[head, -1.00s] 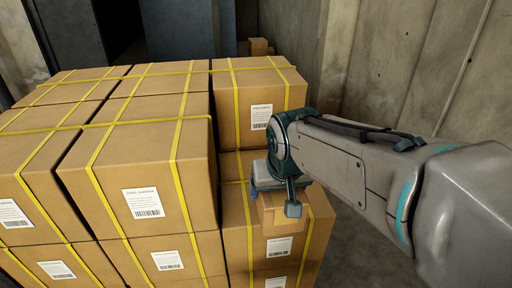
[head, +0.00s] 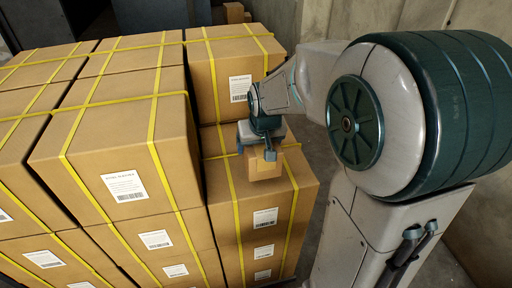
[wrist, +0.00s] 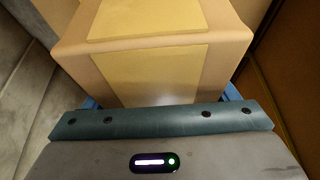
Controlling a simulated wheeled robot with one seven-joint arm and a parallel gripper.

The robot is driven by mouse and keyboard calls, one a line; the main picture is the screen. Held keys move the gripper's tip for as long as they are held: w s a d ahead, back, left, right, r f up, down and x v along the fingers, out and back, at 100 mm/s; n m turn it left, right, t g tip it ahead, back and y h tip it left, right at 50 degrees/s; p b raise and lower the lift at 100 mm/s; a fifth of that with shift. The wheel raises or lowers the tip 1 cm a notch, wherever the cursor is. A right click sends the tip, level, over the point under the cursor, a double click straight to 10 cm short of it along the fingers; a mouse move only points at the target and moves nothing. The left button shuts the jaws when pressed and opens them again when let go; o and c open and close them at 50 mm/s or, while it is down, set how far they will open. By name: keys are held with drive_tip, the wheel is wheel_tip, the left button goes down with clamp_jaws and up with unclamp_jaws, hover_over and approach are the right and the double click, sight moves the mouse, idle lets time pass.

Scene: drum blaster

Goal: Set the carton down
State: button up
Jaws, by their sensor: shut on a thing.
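My gripper (head: 263,150) is shut on a small brown carton (head: 267,169) with a lighter tape strip. The carton is at the top of a lower front box (head: 229,195) in the stack, in the recess in front of a taller box (head: 232,75). I cannot tell whether the carton touches the box top. In the wrist view the carton (wrist: 165,70) fills the middle just beyond the gripper's teal edge, and blue finger parts (wrist: 232,92) show at its sides.
Large strapped boxes (head: 120,145) with yellow bands and white labels stand stacked on the left, higher than the lower box. A concrete wall (head: 315,22) stands behind on the right. A small brown box (head: 234,13) lies at the back.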

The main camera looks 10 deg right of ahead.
drive_tip(key=shift+w+d+f, duration=0.15)
drive_tip(key=shift+w+f, duration=0.05)
drive_tip(key=shift+w, duration=0.3)
drive_tip(key=shift+f, duration=2.05)
drive_tip(key=shift+f, duration=0.15)
drive_tip(key=o, duration=1.5)
